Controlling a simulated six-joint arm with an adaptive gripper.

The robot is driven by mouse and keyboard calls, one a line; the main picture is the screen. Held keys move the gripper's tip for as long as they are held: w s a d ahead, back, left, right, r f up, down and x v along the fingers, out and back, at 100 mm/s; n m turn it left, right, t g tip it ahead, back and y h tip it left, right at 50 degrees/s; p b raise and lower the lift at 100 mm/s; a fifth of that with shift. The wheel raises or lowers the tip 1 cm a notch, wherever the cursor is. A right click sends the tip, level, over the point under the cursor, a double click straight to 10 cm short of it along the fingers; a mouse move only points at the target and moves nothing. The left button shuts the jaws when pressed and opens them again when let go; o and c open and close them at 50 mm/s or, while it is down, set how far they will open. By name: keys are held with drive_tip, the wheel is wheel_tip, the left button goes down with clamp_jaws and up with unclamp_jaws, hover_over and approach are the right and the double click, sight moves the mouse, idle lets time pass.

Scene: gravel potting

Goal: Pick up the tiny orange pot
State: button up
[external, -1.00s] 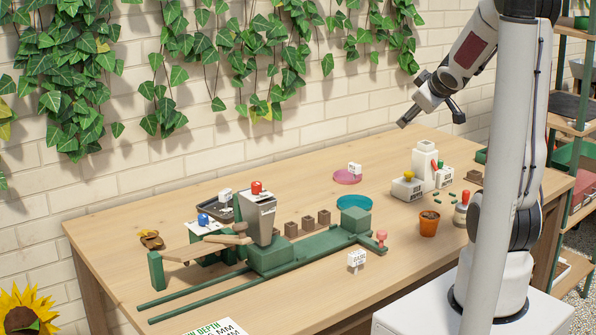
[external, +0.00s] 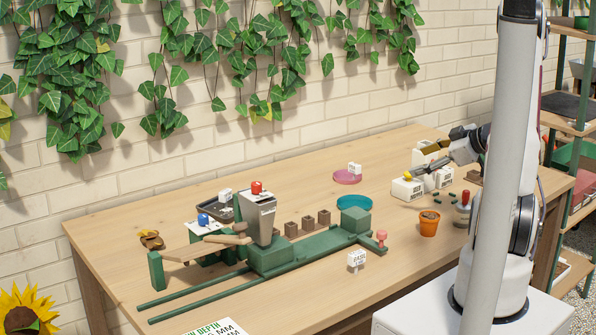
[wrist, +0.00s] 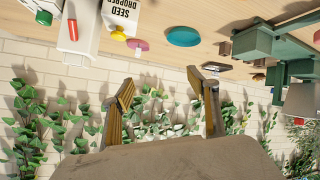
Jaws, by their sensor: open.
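The tiny orange pot (external: 429,224) stands upright on the wooden table in the external view, with brown fill at its top. My gripper (external: 427,161) is behind and above it, apart from it, by the white seed dropper. It points leftward. In the wrist view my gripper (wrist: 161,79) has its two fingers spread with nothing between them. The pot does not show in the wrist view.
The white seed dropper (external: 404,189) with a yellow knob is close to my gripper. A red-topped item (external: 463,202) stands right of the pot. A green rail fixture (external: 290,252) lies left. Teal (external: 354,203) and pink (external: 347,177) discs lie behind.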

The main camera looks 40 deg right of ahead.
sight(434, 216)
drive_tip(key=s+a+f+y, duration=0.1)
drive_tip(key=s+y, duration=0.1)
drive_tip(key=s, duration=0.1)
drive_tip(key=s+a+f+y, duration=0.1)
drive_tip(key=s+f+y, duration=0.1)
drive_tip(key=s, duration=0.1)
drive_tip(key=s+a+f+t+y, duration=0.1)
drive_tip(key=s, duration=0.2)
drive_tip(key=shift+s+a+f+y, duration=0.15)
drive_tip(key=shift+a+y, duration=0.05)
drive_tip(key=shift+y, duration=0.2)
drive_tip(key=shift+s+a+y, duration=0.25)
drive_tip(key=shift+s+y, duration=0.15)
drive_tip(key=shift+s, duration=0.15)
drive_tip(key=shift+f, duration=1.7)
drive_tip(key=shift+f, duration=0.15)
drive_tip(key=shift+f, duration=1.65)
drive_tip(key=shift+x, duration=1.5)
